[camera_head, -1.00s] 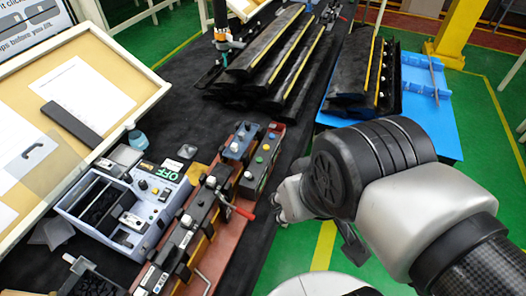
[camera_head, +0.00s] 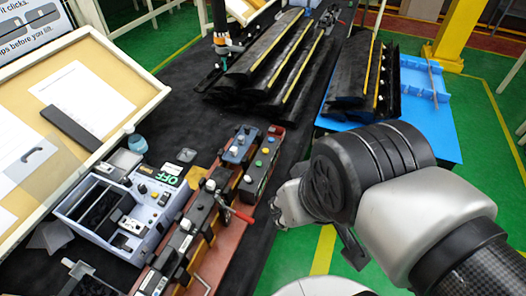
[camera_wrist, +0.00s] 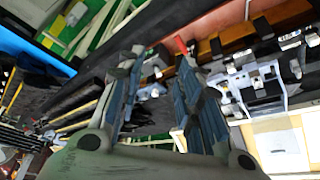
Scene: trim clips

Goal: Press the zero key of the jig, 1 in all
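The jig is a long red-brown base (camera_head: 224,250) on the black bench, carrying black and metal blocks and a red-handled lever (camera_head: 240,215). At its far end sits a dark box with white, green and yellow buttons (camera_head: 262,163). I cannot tell which button is the zero key. My gripper (camera_head: 283,205) is to the right of the jig in the head view, apart from it, mostly hidden by my wrist. In the wrist view my gripper (camera_wrist: 160,62) has its two fingers spread with nothing between them; the jig (camera_wrist: 240,35) shows beyond, at upper right.
A pale grey box with an OFF label (camera_head: 145,205) stands left of the jig. Dark trim parts with yellow strips (camera_head: 265,55) lie at the back. A tilted board (camera_head: 120,75) borders the left.

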